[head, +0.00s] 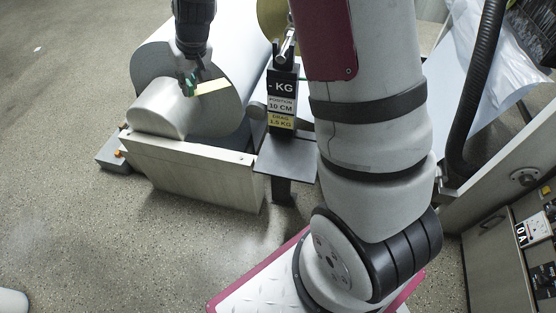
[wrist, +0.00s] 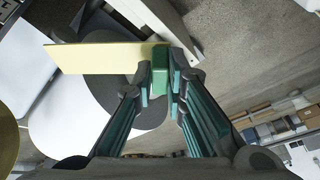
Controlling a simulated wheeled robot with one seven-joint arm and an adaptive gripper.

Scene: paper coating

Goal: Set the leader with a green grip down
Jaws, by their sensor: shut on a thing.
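The leader is a flat pale yellow strip (wrist: 100,58) with a green block-shaped grip (wrist: 160,65) at one end. My gripper (wrist: 160,82) is shut on the green grip, with the strip reaching out to the left in the wrist view. In the head view my gripper (head: 190,84) is in front of the end of a large white paper roll (head: 150,62), and the yellow strip (head: 213,87) points right across the roll's grey end face. I cannot tell whether the strip touches the roll.
A black post with a KG label (head: 283,100) stands right of the roll, beside a small dark plate (head: 285,155). A control panel (head: 535,230) is at right.

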